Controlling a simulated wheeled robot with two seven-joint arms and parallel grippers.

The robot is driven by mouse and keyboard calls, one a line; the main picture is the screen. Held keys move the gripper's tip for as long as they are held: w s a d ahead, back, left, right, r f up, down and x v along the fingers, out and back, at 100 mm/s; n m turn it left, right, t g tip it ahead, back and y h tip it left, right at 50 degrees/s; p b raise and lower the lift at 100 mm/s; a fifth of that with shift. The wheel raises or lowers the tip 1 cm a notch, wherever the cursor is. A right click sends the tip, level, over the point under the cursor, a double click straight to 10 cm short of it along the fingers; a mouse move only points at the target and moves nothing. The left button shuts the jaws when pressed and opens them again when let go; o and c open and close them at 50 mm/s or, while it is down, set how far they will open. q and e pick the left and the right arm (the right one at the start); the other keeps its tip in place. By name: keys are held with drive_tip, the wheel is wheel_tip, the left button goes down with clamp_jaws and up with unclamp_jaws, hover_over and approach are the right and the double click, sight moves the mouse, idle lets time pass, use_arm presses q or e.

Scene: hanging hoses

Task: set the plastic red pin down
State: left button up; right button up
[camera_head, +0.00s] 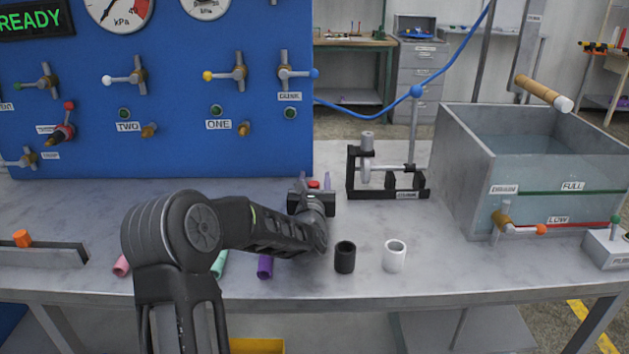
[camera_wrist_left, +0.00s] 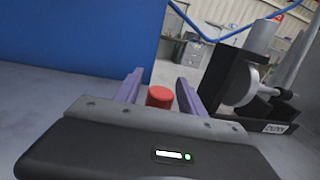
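The red pin (camera_wrist_left: 159,97) shows as a short red cylinder with a round top, upright between the two purple fingers of my left gripper (camera_wrist_left: 160,90) in the left wrist view. A narrow gap shows on each side of it, so the fingers look open around it, not pressed on it. In the head view only a bit of the red pin (camera_head: 313,184) shows above my left gripper (camera_head: 313,183), low over the grey table. The pin's lower part is hidden behind the gripper body; I cannot tell whether it touches the table. My right gripper is not in view.
A black stand (camera_head: 388,190) is close right of the gripper. A black cup (camera_head: 345,258) and a white cup (camera_head: 394,256) stand near the front edge. The blue panel (camera_head: 180,90) rises behind; a water tank (camera_head: 465,165) is at right. Coloured tubes lie beside my arm.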

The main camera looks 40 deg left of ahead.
use_arm(q)
drive_tip(key=shift+r, duration=0.15)
drive_tip(key=shift+s+d, duration=0.15)
drive_tip(key=shift+s, duration=0.05)
drive_tip(key=v, duration=0.7)
drive_tip(key=shift+b, duration=0.35)
drive_tip(key=shift+c, duration=0.5)
idle(0.7)
